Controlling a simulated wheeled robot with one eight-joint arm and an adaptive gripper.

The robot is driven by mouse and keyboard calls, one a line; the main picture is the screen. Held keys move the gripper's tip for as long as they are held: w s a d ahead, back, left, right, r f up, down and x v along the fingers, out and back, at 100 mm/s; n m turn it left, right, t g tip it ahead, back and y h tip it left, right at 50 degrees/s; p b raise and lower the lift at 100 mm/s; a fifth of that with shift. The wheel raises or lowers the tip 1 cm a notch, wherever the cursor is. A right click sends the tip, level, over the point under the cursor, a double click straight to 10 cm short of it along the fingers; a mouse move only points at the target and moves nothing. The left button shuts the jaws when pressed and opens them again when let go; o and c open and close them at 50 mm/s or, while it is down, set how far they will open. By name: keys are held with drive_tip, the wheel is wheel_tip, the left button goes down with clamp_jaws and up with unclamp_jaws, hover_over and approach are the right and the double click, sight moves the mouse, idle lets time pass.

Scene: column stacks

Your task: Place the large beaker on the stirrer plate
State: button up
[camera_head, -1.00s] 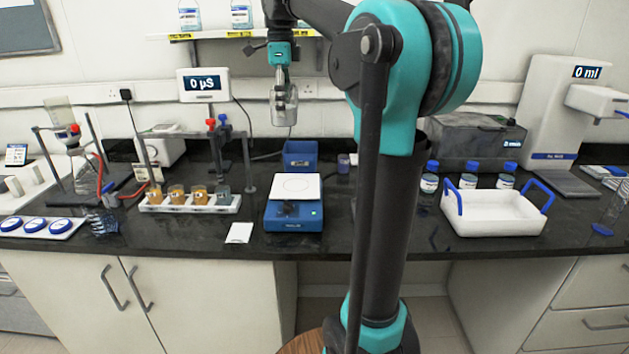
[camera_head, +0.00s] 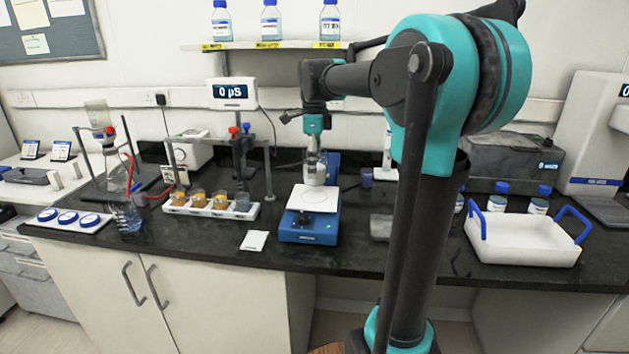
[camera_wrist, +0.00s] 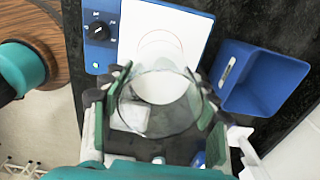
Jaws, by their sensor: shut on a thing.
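My gripper (camera_head: 313,142) is shut on the large beaker (camera_head: 314,170), a clear glass vessel hanging upright below it. In the head view the beaker is over or just behind the back part of the stirrer plate's white top (camera_head: 314,201). Whether it touches the plate I cannot tell. In the wrist view the beaker's round rim (camera_wrist: 160,133) lies between the two finger pads, and its outline overlaps the near end of the white plate (camera_wrist: 163,35). The stirrer's blue body (camera_head: 308,233) has a dial on its front.
A blue open box (camera_head: 333,160) stands just behind the stirrer; it also shows in the wrist view (camera_wrist: 262,78). A white rack with amber beakers (camera_head: 212,206) is to the left. A white tray with blue handles (camera_head: 524,239) is to the right. A shelf of bottles (camera_head: 280,44) hangs above.

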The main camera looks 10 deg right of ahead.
drive_tip(key=shift+f, duration=2.5)
drive_tip(key=shift+f, duration=0.1)
drive_tip(key=o, duration=1.4)
drive_tip(key=shift+c, duration=0.2)
wheel_tip(320, 180, up, 12)
